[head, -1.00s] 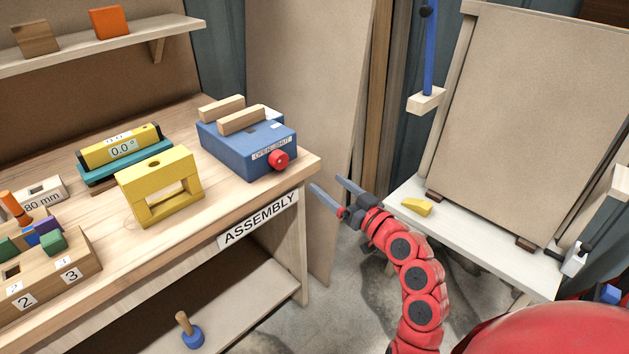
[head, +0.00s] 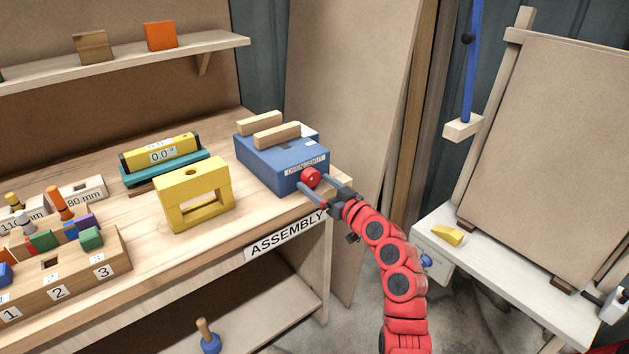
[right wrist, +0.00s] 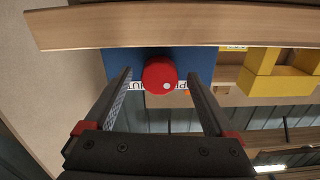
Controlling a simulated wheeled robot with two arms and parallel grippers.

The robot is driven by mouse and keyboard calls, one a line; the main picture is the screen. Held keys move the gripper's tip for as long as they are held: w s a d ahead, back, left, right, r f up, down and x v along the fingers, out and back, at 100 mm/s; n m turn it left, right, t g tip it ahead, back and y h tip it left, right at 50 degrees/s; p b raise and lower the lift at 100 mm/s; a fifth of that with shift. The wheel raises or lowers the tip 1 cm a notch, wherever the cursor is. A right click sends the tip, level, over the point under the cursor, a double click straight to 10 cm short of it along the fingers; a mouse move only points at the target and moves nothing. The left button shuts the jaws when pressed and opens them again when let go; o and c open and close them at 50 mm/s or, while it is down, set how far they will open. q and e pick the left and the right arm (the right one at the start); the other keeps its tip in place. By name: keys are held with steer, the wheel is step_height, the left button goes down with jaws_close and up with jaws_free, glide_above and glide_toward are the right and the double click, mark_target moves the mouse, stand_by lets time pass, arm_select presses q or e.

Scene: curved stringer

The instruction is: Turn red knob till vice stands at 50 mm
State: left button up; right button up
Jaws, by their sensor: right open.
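The blue vice (head: 270,160) stands on the assembly bench near its right end, with two wooden jaws (head: 262,130) on top and a gap between them. Its red knob (head: 311,177) is on the front face beside an OPEN/SHUT label. My right gripper (head: 306,193) is at the knob, its fingers pointing to the vice. In the right wrist view the red knob (right wrist: 160,75) with a white dot lies between the open fingers, apart from both. The vice's opening reading cannot be made out. My left gripper is not in view.
A yellow frame block (head: 195,198) and a yellow level (head: 162,155) stand left of the vice. A wooden block holder (head: 118,272) with coloured pieces is at the lower left. A pale side table (head: 500,275) stands at the right.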

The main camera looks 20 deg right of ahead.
steer(key=shift+x, duration=0.9)
steer(key=c, duration=1.4)
